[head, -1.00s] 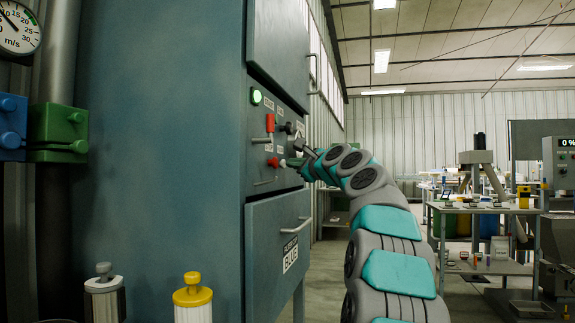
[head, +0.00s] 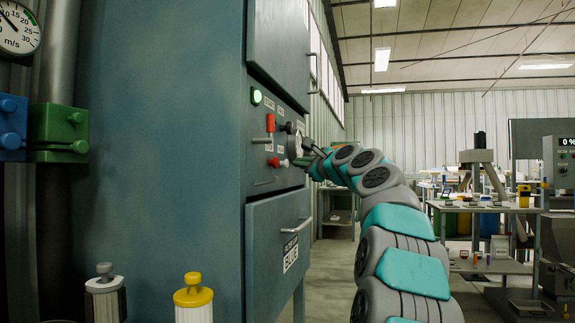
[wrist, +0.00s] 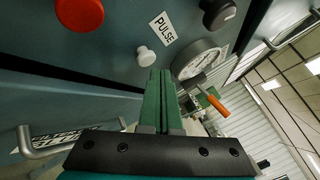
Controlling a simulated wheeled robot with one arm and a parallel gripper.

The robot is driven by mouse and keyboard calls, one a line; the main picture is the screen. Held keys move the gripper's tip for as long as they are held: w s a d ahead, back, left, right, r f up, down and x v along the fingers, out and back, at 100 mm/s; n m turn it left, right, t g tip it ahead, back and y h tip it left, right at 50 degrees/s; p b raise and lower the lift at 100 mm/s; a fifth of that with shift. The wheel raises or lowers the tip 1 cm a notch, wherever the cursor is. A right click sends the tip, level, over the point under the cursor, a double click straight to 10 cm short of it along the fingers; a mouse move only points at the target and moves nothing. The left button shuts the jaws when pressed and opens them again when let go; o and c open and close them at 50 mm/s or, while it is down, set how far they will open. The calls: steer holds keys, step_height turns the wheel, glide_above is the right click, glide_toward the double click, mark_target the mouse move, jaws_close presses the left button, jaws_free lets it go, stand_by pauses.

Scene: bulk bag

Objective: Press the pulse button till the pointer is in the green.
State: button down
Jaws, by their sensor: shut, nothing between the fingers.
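The pulse button is a small pale knob (wrist: 146,56) on the blue-grey panel in the wrist view, beside the label PULSE (wrist: 163,29). My gripper (wrist: 160,72) has its green fingers together and empty. Their tips are close to the button, just below and right of it in the picture; I cannot tell whether they touch. The round gauge (wrist: 198,60) is right of the button, seen at a steep slant. Its pointer and green zone cannot be made out. In the head view my gripper (head: 303,160) is at the panel, below the gauge (head: 297,142).
A red lever (head: 271,122) and a lit green lamp (head: 256,96) are higher on the panel. A drawer handle (head: 297,226) juts out below.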

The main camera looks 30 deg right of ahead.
steer(key=shift+s, duration=0.1)
steer(key=s+d, duration=0.1)
steer(key=s+d+p, duration=0.1)
steer(key=s+d, duration=0.1)
steer(key=shift+s+d, duration=0.15)
steer(key=shift+s, duration=0.15)
stand_by(1.0)
